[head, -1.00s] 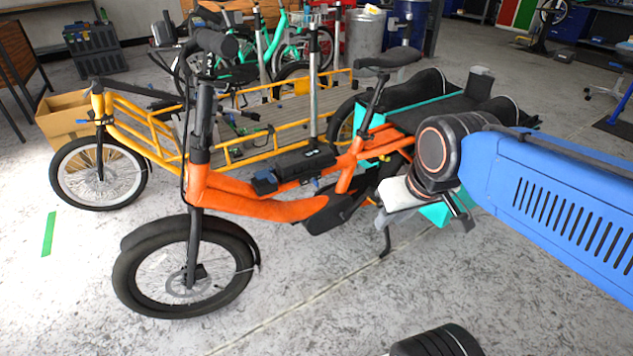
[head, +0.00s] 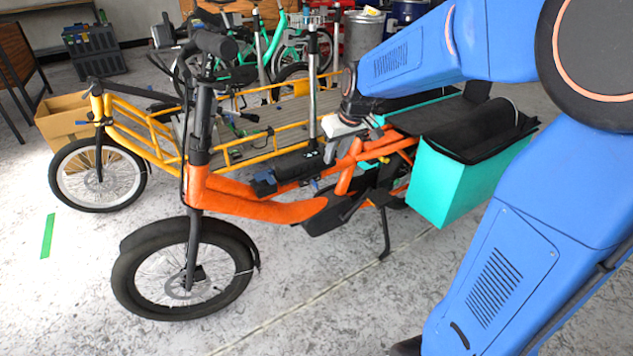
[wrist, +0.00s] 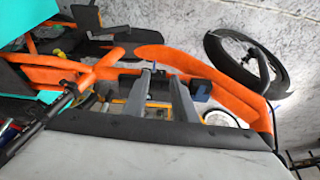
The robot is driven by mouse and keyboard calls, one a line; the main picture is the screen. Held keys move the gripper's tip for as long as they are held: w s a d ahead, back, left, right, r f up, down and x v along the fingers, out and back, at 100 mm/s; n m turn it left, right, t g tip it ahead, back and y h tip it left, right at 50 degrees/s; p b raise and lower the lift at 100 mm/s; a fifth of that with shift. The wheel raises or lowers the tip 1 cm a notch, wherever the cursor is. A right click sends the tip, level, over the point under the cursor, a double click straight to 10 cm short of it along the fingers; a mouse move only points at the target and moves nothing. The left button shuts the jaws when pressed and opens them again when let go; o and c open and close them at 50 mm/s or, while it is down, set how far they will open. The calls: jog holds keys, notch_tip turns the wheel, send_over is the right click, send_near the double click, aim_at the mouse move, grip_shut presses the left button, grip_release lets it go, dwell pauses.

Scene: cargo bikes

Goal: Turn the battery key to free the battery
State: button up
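The orange cargo bike (head: 258,205) stands upright with its front wheel to the left. Its black battery (head: 303,162) lies along the frame, with a dark block (head: 264,183) at its front end. A small blue part (head: 316,183) shows beside the battery; I cannot tell for sure if it is the key. My gripper (head: 333,150) is above the rear end of the battery, pointing down toward the frame. The fingers partly hide the battery area there.
A yellow cargo bike (head: 165,147) stands close behind the orange one. A teal pannier box (head: 455,185) hangs at the orange bike's rear, near my arm. The handlebar (head: 215,44) rises at the front. The floor in front is clear.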

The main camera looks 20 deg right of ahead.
send_near(316, 183)
jog(key=x, duration=0.9)
jog(key=shift+w+r, duration=0.1)
jog(key=shift+w, duration=0.05)
jog(key=shift+c, duration=0.3)
grip_shut()
